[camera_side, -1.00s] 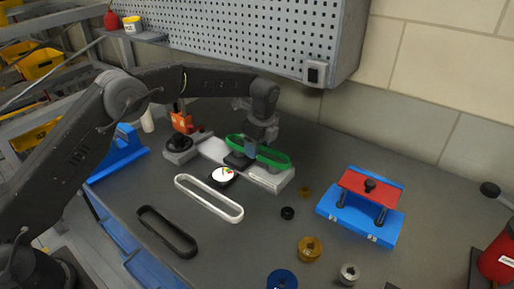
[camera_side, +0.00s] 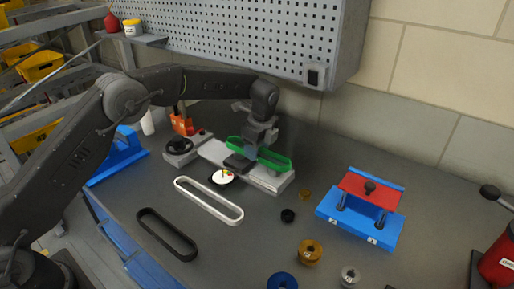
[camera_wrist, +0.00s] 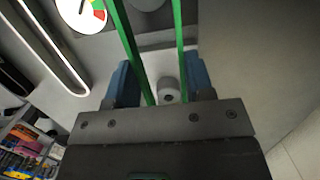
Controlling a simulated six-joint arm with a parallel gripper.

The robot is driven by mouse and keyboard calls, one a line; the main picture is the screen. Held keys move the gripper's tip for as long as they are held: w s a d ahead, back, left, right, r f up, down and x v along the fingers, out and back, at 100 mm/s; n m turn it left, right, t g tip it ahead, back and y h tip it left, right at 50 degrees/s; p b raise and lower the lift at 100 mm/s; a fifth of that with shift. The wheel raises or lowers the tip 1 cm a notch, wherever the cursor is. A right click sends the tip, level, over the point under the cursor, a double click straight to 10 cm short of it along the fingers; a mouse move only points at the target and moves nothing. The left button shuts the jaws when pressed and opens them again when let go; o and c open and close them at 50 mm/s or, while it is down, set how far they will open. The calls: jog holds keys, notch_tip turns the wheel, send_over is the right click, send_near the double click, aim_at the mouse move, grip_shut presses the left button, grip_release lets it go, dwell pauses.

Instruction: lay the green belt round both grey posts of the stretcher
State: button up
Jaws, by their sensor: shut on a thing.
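The green belt (camera_side: 275,160) is a long loop above the right part of the stretcher (camera_side: 213,151), a pale grey bar on the bench. My gripper (camera_side: 251,152) is shut on the green belt near its middle, from above. In the wrist view my gripper's blue fingers (camera_wrist: 158,88) stand either side of the two strands of the green belt (camera_wrist: 127,40). One grey post (camera_wrist: 168,90) of the stretcher shows between the strands there. Whether the belt is down around it I cannot tell. The other post is not clearly visible.
A white belt (camera_side: 208,201) and a black belt (camera_side: 166,234) lie in front of the stretcher, near a round gauge (camera_side: 223,177). A black handwheel (camera_side: 178,147) is at its left end. A blue and red fixture (camera_side: 360,208) and several rollers lie right.

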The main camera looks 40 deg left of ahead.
jog(key=shift+f, duration=1.55)
jog(key=o, duration=1)
notch_tip(320, 180, up, 14)
jog(key=d, duration=0.2)
jog(key=shift+f, duration=0.15)
